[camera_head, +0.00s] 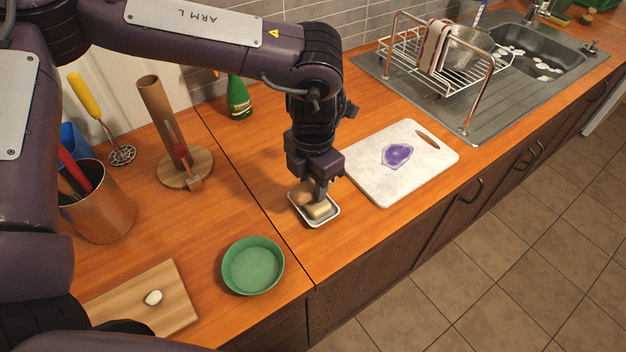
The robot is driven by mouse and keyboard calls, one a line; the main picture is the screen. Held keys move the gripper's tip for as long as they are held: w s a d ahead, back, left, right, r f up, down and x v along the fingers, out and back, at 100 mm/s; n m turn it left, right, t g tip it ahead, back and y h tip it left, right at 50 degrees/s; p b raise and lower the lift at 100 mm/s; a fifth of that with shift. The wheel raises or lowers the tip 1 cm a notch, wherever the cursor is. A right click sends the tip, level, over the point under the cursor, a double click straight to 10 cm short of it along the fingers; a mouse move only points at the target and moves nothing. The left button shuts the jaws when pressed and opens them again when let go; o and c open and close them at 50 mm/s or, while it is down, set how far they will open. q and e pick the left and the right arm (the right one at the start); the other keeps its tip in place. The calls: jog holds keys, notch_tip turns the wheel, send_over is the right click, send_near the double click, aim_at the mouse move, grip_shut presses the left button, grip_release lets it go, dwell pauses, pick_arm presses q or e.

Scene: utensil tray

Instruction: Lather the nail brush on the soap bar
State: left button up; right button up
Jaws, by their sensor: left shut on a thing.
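My left gripper (317,194) points down over a small white-rimmed soap dish (324,222) on the wooden counter. It is shut on a small tan block, which looks like the nail brush (301,192); the fingers hide part of it. A paler cream block, which looks like the soap bar (319,210), lies in the dish right beside and partly under the fingers. The brush is low at the dish and seems to touch or nearly touch the soap; I cannot tell which. The bristles are hidden. My right gripper is not in view.
A white cutting board (430,172) with a purple mark lies right of the dish. A green bowl (253,266) stands at front left. A paper-towel stand (160,120), a copper utensil pot (100,212) and a green bottle (238,98) stand further left. A dish rack (440,75) is behind.

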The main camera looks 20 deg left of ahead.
aim_at(313, 184)
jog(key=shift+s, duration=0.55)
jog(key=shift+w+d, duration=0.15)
pick_arm(q)
jog(key=shift+f, duration=0.1)
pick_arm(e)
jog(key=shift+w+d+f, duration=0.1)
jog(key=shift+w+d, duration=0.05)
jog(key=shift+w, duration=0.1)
pick_arm(q)
jog(key=shift+f+b, duration=0.3)
jog(key=shift+f, duration=0.1)
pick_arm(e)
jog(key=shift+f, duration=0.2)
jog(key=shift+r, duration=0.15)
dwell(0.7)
